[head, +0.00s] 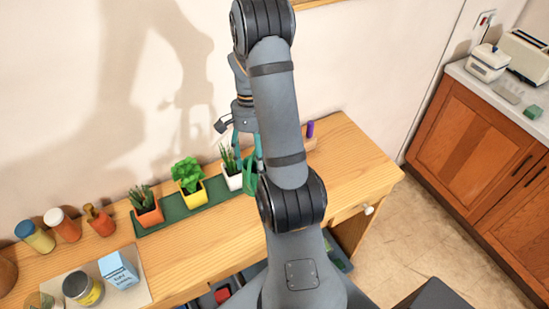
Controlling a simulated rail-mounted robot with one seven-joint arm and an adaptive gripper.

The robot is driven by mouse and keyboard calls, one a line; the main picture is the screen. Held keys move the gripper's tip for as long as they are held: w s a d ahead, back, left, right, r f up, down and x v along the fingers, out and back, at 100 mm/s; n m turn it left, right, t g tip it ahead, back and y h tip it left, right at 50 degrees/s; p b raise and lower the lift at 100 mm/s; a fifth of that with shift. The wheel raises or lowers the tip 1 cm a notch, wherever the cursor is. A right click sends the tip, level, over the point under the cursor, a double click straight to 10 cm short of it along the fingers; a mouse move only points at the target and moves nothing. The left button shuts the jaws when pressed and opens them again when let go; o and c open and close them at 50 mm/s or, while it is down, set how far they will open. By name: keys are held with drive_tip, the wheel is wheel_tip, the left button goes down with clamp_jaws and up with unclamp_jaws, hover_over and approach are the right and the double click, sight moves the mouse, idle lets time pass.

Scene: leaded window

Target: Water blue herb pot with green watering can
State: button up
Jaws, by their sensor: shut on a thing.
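My gripper (246,145) hangs over the wooden table, partly behind my own arm. It is shut on the green watering can (250,177), of which only a part shows beside the arm. The can is close to the right side of a white herb pot (233,178); I cannot tell whether they touch. A yellow herb pot (193,196) and an orange herb pot (149,215) stand to the left in the same row. I see no blue herb pot; my arm hides the part of the table right of the can.
The pots stand on a long green tray (176,213) on the wooden table (345,160). Jars and bottles (62,225) and a light blue carton (118,270) are at the left. A purple object (310,129) stands behind the arm. The table's right end is clear.

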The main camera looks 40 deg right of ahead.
drive_tip(key=shift+f+t+h+b, duration=0.65)
drive_tip(key=shift+f+b, duration=0.95)
drive_tip(key=shift+b, duration=1.7)
drive_tip(key=shift+f+h+b, duration=0.15)
drive_tip(key=shift+h+b, duration=0.2)
drive_tip(key=shift+b, duration=0.1)
